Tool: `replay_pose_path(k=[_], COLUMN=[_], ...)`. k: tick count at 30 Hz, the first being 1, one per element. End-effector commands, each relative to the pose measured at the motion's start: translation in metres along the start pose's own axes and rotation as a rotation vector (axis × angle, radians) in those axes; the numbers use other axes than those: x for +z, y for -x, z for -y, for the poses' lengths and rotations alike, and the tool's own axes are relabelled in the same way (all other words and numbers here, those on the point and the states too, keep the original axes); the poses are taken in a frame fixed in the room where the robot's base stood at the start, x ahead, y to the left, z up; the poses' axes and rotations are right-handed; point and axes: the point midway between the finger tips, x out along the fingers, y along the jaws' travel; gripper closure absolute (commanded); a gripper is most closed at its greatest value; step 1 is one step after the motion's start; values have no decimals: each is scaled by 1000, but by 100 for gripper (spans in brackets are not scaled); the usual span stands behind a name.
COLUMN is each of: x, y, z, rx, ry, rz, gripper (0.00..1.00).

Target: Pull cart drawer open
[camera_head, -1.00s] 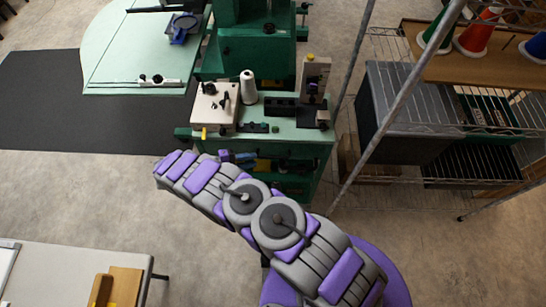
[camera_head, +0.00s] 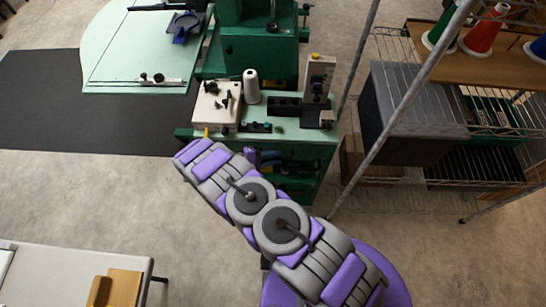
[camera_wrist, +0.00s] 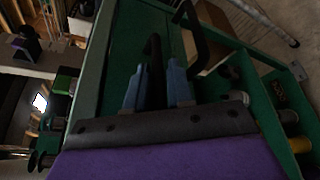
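The green cart (camera_head: 308,150) stands upright beyond my arm in the head view, with a pale green top. My arm hides much of its near lower side. In the wrist view, a green drawer front (camera_wrist: 128,48) fills the middle. A black bar handle (camera_wrist: 154,50) stands out from it. My gripper (camera_wrist: 156,68) has two blue fingers, which are apart, one on each side of this handle. Whether either finger touches it, I cannot tell. A second black handle (camera_wrist: 200,38) is to the right of the fingers. No drawer gap is clearly visible.
A white thread cone (camera_head: 250,87) and a white box (camera_head: 216,105) stand on the cart top. A metal wire shelf (camera_head: 480,135) with a grey bin (camera_head: 415,110) is at right. A pale table (camera_head: 70,262) is at lower left.

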Motion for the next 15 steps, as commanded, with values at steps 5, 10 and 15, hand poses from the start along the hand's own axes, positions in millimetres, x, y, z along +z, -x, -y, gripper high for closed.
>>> replay_pose_path(k=[5,10,15], x=[1,2,3], y=[-1,-3,-5], z=[0,0,1], rx=[-2,-4,-5], ry=[1,2,2], rz=[-2,-1,2], gripper=[96,100,100])
